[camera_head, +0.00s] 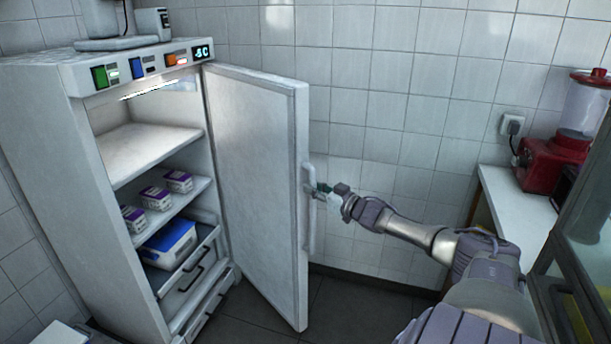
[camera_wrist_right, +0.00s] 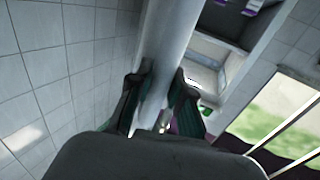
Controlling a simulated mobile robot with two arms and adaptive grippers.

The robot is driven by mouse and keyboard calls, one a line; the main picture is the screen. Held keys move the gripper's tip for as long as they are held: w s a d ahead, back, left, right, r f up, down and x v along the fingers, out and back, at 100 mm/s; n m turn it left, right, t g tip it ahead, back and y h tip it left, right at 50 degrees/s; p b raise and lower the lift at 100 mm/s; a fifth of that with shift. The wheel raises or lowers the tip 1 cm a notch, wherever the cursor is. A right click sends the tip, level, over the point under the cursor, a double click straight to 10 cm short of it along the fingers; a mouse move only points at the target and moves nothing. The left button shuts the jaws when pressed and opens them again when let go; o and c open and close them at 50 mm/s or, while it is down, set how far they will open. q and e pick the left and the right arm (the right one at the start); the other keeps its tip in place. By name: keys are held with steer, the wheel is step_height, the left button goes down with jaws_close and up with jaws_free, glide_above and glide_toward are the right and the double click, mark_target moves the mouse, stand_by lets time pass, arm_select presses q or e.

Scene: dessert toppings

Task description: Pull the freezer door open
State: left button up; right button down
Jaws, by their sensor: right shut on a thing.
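The white freezer (camera_head: 105,235) stands at the left in the head view. Its door (camera_head: 255,190) is swung wide open on the right side, and the lit inside shows. A vertical white handle (camera_head: 309,232) runs along the door's outer edge. My right gripper (camera_head: 316,192) is shut on the handle, about at its upper part. In the right wrist view the handle (camera_wrist_right: 170,50) passes as a pale bar between the fingers of the gripper (camera_wrist_right: 164,100). My left gripper is not in view.
Inside the freezer are several purple-and-white boxes (camera_head: 157,197), a blue-lidded tub (camera_head: 168,243) and pull-out drawers (camera_head: 205,300). A red blender (camera_head: 560,150) stands on a white counter (camera_head: 515,205) at the right. Grey floor (camera_head: 345,305) is clear near the door.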

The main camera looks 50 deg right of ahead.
steer(key=shift+s+d, duration=0.1)
steer(key=shift+d, duration=0.35)
steer(key=c, duration=1)
jaws_free()
steer(key=shift+c, duration=0.2)
steer(key=s+a, duration=0.1)
steer(key=s, duration=1.1)
